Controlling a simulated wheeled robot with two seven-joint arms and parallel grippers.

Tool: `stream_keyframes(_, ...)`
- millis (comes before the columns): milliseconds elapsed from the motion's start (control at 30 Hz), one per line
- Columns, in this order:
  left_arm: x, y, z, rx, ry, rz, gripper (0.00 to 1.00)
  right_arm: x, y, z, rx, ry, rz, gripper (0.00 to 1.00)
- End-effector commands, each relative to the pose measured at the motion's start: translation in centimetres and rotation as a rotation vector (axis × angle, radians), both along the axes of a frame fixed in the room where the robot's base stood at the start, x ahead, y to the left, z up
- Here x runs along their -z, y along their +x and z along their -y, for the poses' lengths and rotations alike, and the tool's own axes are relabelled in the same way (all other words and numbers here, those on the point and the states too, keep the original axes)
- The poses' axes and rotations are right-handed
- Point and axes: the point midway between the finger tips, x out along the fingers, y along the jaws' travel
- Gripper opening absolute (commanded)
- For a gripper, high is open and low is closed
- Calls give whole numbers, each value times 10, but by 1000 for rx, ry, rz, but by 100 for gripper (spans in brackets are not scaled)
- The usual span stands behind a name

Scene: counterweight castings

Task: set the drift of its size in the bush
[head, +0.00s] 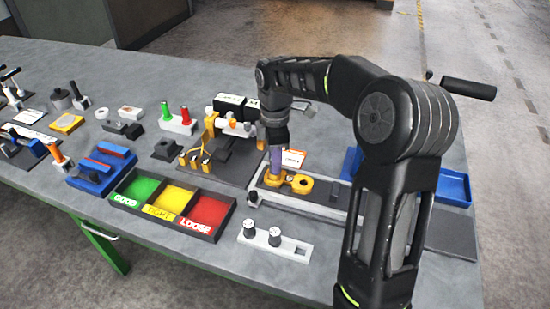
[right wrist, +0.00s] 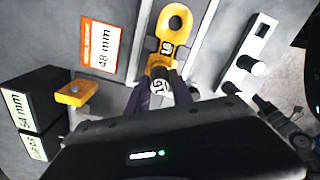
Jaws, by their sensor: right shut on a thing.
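My right gripper (head: 276,168) points down over the near-left eye of a yellow two-eyed link (head: 303,184) lying in a grey fixture. In the right wrist view, my right gripper (right wrist: 162,92) is shut on a drift (right wrist: 160,88) with a dark and white top marked 16. The drift stands at the link's near eye; how deep it sits in the bush there is hidden. A white drift rack (head: 250,238) holds two black-and-white drifts beside an open square slot. My left gripper is out of view.
A tray (head: 174,184) with green GOOD, yellow TIGHT and red LOOSE bays lies left of the fixture. An orange-edged 48 mm card (right wrist: 100,46) stands behind it. Blue bins (head: 455,188), a yellow stand (head: 210,128) and small parts crowd the bench. Bare bench lies around the drift rack.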

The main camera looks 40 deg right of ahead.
Motion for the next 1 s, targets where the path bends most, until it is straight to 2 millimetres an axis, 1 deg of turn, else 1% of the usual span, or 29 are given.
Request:
stream_keyframes(133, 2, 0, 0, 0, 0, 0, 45, 2, 0, 0, 0, 0, 1, 0)
stream_keyframes(167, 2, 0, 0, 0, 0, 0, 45, 2, 0, 0, 0, 0, 1, 28)
stream_keyframes(467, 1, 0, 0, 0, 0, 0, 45, 2, 0, 0, 0, 0, 0, 52)
stream_keyframes(767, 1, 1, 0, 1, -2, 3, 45, 3, 0, 0, 0, 0, -1, 52)
stream_keyframes(867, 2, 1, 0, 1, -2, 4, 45, -4, 0, 0, 0, 0, 1, 52)
stream_keyframes(1000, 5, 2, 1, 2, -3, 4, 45, -22, 1, 0, 0, -1, 4, 52)
